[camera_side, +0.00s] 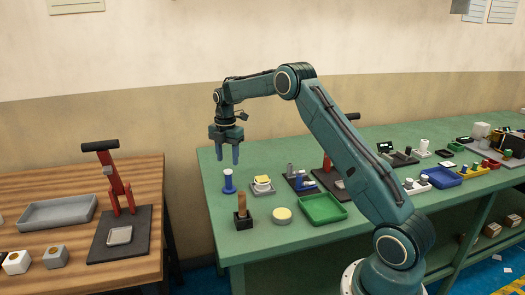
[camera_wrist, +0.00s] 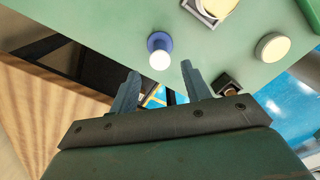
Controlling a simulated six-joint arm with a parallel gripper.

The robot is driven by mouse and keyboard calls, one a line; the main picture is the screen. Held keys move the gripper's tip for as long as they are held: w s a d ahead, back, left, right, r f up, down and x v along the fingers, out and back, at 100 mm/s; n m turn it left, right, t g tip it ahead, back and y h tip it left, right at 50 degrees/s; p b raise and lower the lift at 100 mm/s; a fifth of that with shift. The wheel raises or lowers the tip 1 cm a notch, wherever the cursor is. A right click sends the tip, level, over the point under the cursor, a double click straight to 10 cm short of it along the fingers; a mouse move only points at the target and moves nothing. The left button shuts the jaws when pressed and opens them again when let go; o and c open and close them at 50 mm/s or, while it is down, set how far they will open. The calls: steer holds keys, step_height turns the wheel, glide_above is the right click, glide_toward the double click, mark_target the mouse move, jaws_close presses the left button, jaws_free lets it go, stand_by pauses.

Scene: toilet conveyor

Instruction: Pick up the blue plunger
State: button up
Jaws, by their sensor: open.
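My gripper (camera_side: 228,158) is open and empty, fingers pointing down, above the plunger in the side view. It also shows in the wrist view (camera_wrist: 160,72), with both fingers spread apart. Nothing touches the plunger.
Close by on the green table (camera_side: 300,239) are a grey tray with a yellow-topped item (camera_side: 262,183), a wooden-handled tool in a black block (camera_side: 243,210), a cream disc (camera_side: 282,215) and a green tray (camera_side: 322,208). A wooden table (camera_side: 70,185) stands left, across a gap.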

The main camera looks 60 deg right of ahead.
mark_target(228, 171)
steer(key=shift+f, duration=1.2)
steer(key=shift+a+f, duration=0.1)
steer(key=shift+f, duration=2.5)
steer(key=c, duration=1)
